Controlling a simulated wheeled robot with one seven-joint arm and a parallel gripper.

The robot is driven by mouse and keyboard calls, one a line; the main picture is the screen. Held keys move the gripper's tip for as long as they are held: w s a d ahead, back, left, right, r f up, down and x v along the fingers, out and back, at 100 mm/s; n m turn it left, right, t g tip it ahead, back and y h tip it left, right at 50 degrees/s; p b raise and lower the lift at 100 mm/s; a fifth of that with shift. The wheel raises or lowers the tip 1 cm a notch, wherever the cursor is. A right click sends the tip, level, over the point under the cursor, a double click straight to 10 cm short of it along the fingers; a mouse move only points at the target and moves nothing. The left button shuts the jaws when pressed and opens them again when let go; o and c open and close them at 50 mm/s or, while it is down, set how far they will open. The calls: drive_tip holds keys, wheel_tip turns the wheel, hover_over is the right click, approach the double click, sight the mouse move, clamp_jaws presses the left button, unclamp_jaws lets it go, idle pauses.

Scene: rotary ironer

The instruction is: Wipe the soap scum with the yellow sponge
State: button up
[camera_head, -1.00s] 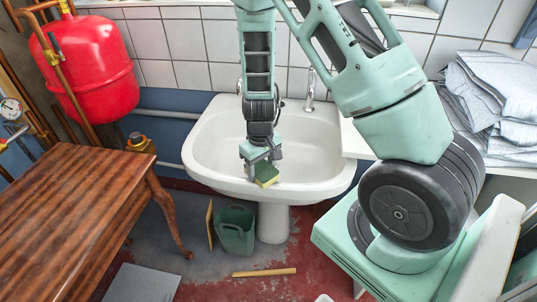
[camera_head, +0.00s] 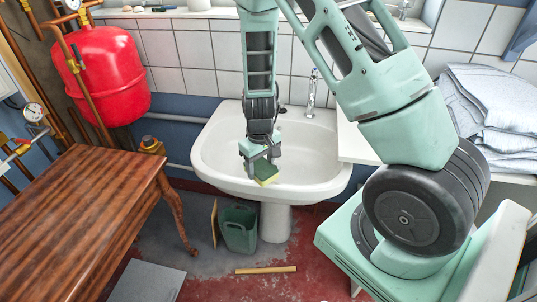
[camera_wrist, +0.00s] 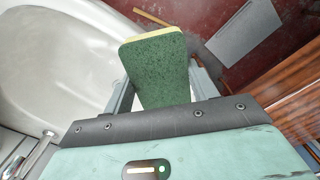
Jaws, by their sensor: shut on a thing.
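My gripper (camera_head: 259,163) is shut on the sponge (camera_head: 266,175), above the front part of the white sink (camera_head: 215,150). The sponge has a yellow layer and a dark green layer. In the wrist view the sponge (camera_wrist: 155,65) sticks out between the fingers, green side toward the camera, with its yellow edge at the far end. The sink (camera_wrist: 60,60) lies to the left of it there, and the sponge's end is near the rim. I cannot tell whether the sponge touches the sink. No soap scum can be made out; my arm hides part of the basin.
A wooden table (camera_head: 80,205) stands at the left, near a red tank (camera_head: 103,75). A green jerrycan (camera_head: 239,228) and a wooden strip (camera_head: 266,270) are on the floor. Folded cloths (camera_head: 490,105) lie on the right counter. A tap (camera_head: 311,92) rises behind the basin.

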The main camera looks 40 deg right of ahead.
drive_tip(key=shift+r+p, duration=0.95)
drive_tip(key=shift+r, duration=0.45)
